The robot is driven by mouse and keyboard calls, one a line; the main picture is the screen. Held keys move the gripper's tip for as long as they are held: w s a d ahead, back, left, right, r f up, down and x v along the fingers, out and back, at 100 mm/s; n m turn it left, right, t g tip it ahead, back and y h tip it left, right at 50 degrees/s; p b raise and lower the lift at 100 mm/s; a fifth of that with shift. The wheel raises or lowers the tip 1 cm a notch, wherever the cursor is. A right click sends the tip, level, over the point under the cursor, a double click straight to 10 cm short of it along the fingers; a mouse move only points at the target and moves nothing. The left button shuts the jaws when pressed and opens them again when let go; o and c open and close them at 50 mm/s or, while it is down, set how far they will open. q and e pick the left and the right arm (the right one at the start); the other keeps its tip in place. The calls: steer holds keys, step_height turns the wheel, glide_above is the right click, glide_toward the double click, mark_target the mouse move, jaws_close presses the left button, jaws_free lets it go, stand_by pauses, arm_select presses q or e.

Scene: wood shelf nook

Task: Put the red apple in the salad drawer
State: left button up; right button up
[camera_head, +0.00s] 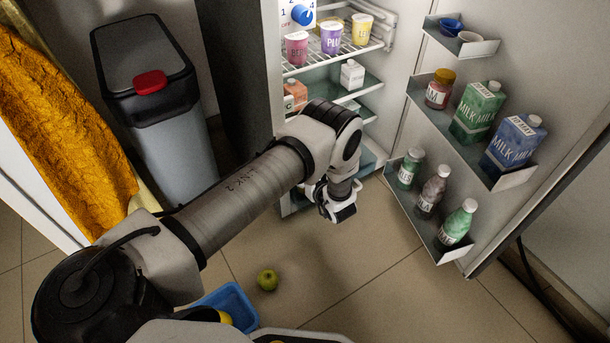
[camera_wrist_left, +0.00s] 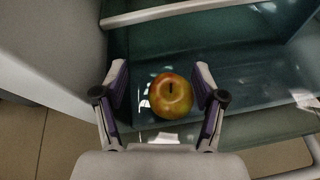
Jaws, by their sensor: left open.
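The red apple (camera_wrist_left: 171,96), red with yellow-green patches, shows in the left wrist view between the fingers of my left gripper (camera_wrist_left: 166,88). The fingers are spread, with a gap showing at least on the right side. The apple appears to rest on the floor of the dark teal salad drawer (camera_wrist_left: 245,75), near its front. In the head view my left gripper (camera_head: 338,209) is low at the fridge's front, and my own arm hides the apple and most of the drawer. My right gripper is not in view.
A green apple (camera_head: 267,280) lies on the tiled floor beside a blue basket (camera_head: 236,298) with a yellow fruit. The open fridge door holds bottles and cartons (camera_head: 478,112) on racks at the right. Yogurt cups (camera_head: 331,37) stand on the upper shelf. A bin (camera_head: 160,100) stands left.

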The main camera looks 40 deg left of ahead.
arm_select(q)
steer(key=p+v, duration=0.5)
steer(key=v, duration=0.7)
steer(key=s+f+m+g+h, duration=0.15)
steer(key=s+m+h, duration=0.35)
steer(key=m, duration=0.9)
steer(key=s+f+m+h, duration=0.2)
steer(key=s+m, duration=0.6)
steer(key=m, duration=0.6)
steer(key=s+d+r+m+g+h, duration=0.2)
steer(key=s+m, duration=0.6)
steer(key=m, duration=0.1)
steer(key=s+d+r+m+g+h, duration=0.2)
steer(key=s+d+m+h, duration=0.1)
steer(key=s+m, duration=0.5)
steer(key=shift+s+m+g, duration=0.3)
steer(key=shift+m+g, duration=0.05)
steer(key=shift+m, duration=0.15)
